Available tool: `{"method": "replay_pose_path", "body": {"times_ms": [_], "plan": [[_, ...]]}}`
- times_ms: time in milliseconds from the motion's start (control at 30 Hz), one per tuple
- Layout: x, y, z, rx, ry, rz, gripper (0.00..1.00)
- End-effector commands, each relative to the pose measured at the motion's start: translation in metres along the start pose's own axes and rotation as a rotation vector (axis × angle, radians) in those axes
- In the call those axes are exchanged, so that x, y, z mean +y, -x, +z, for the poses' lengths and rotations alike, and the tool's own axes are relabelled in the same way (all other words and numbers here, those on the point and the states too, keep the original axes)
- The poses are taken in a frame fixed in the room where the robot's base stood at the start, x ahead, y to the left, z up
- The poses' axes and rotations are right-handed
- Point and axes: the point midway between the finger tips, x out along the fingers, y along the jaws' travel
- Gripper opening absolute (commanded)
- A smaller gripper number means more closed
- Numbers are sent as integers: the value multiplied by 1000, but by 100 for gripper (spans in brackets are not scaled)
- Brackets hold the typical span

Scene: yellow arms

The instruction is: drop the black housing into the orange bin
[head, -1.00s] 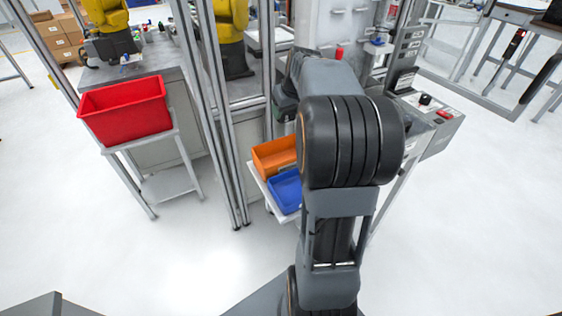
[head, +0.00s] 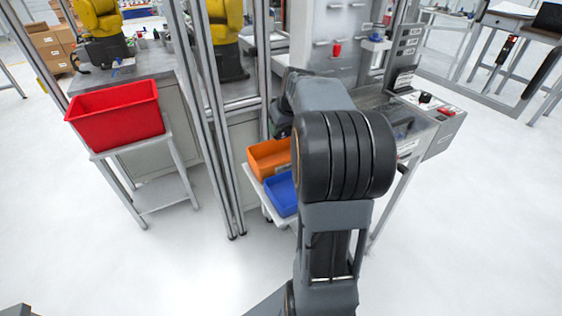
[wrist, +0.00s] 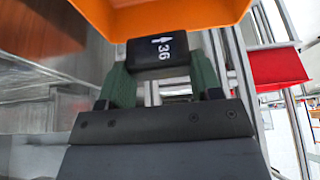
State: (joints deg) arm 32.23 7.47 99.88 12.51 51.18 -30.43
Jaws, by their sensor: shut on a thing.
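The black housing (wrist: 158,57), a small dark block marked "36" with an arrow, shows in the wrist view. My gripper (wrist: 160,68) is shut on it, with one green finger on each side. The orange bin (wrist: 165,16) fills the top of the wrist view, and the housing overlaps its lower edge in the picture. How far apart they are I cannot tell. In the head view the orange bin (head: 264,160) stands on a light stand, partly covered by my arm.
A blue bin (head: 281,195) stands just in front of the orange bin. A red bin (head: 116,118) sits on a separate stand at left. Metal posts (head: 212,120) rise between the two stands. A machine with a control panel (head: 437,115) is at right. The floor in front is clear.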

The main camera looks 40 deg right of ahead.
Motion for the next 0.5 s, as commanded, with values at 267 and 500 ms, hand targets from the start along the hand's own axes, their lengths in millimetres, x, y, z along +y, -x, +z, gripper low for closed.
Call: {"method": "replay_pose_path", "body": {"times_ms": [267, 500], "plan": [[0, 0, 0, 0, 1, 0, 66], [0, 0, 0, 0, 1, 0, 89]]}}
